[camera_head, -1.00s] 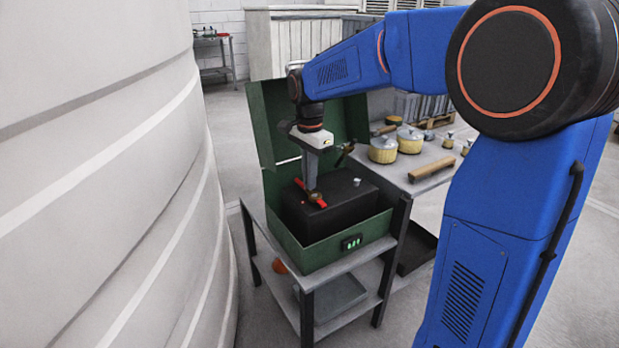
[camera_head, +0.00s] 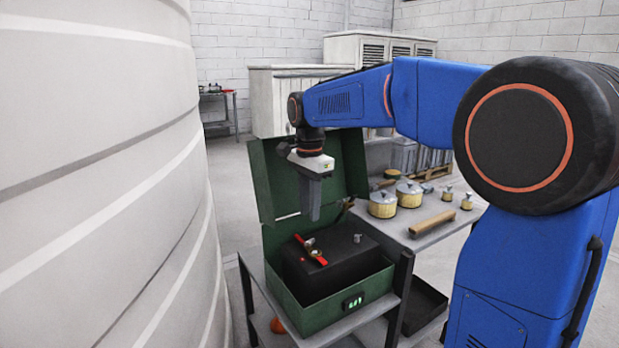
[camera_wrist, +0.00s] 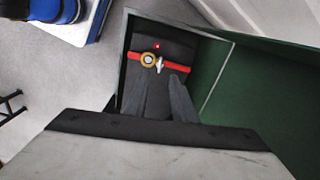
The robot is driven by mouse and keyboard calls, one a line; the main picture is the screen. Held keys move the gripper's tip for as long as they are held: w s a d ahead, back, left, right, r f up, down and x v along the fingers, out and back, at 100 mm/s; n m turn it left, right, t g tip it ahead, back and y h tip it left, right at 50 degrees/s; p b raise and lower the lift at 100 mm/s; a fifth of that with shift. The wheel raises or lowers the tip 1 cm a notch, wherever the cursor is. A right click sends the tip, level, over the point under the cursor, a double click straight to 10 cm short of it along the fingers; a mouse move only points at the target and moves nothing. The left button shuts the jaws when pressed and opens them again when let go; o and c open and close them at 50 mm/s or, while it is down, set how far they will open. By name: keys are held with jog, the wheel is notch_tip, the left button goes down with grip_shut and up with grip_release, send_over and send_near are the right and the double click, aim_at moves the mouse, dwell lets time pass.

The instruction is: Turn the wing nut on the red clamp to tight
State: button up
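The red clamp (camera_head: 321,260) lies on top of a black battery (camera_head: 340,268) inside a green box. In the wrist view the red clamp (camera_wrist: 176,67) runs across a gold-coloured round post (camera_wrist: 148,60), with the small pale wing nut (camera_wrist: 159,66) just right of the post. The wing nut's exact angle is hard to read. My gripper (camera_head: 313,217) points down above the clamp, clear of it. In the wrist view its two fingers (camera_wrist: 161,77) are apart with nothing between them.
The green box (camera_head: 330,318) stands on a grey table, its lid (camera_head: 270,185) raised behind. A large white tank (camera_head: 100,180) rises close on the left. Pots (camera_head: 410,193) and a wooden roller (camera_head: 432,223) sit on the bench to the right. A red light (camera_wrist: 157,46) shows near the clamp.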

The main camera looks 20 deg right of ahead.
notch_tip(320, 180, up, 9)
dwell(0.3)
jog(key=shift+s, duration=0.1)
jog(key=s+d+f+n+t, duration=0.2)
jog(key=s+f+n, duration=0.4)
jog(key=s+f, duration=0.4)
jog(key=s+d+f+n+t, duration=0.2)
jog(key=s+d+f+n, duration=0.3)
jog(key=s, duration=1.6)
notch_tip(320, 180, down, 5)
jog(key=n, duration=0.2)
jog(key=shift+n+t, duration=0.3)
jog(key=shift+t, duration=0.1)
jog(key=shift+d, duration=0.1)
jog(key=shift+c, duration=0.3)
